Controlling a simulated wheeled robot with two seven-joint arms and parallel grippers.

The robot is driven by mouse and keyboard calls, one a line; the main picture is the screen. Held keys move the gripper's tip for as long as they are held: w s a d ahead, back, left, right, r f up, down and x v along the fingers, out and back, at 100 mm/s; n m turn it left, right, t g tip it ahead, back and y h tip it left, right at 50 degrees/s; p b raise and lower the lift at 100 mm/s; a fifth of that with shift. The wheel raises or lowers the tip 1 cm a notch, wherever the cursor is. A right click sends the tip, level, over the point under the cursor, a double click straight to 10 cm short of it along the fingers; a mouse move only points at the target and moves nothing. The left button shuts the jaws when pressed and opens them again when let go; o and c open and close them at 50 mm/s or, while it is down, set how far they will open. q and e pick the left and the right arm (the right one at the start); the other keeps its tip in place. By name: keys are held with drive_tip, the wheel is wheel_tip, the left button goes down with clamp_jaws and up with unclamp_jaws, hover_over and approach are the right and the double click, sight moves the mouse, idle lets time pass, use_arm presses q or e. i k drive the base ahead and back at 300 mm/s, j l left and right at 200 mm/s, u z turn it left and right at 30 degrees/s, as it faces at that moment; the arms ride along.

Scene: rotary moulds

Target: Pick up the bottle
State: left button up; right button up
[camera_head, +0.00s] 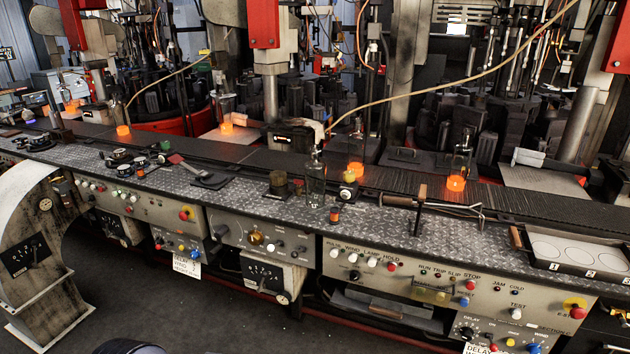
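A clear glass bottle (316,182) stands upright on the diamond-plate ledge, near the middle of the head view. It is see-through, with a narrow neck and a wider body. Several other glass pieces with glowing orange bottoms stand on the dark conveyor behind, including one just behind it to the right (356,168) and one farther right (456,182). Neither of my grippers is in view.
A small dark jar with an orange band (335,213) stands close right of the bottle, and a dark cup (278,184) to its left. Wooden-handled tongs (450,206) and a tray with circles (570,254) are farther right. Control panels (420,270) line the ledge's front.

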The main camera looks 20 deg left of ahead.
sight(314, 169)
drive_tip(key=i+j+z, duration=0.4)
drive_tip(key=j, duration=0.15)
drive_tip(key=i+j+z, duration=0.2)
drive_tip(key=j, duration=0.15)
drive_tip(key=j+z, duration=0.2)
drive_tip(key=j, duration=0.15)
drive_tip(key=i, duration=0.05)
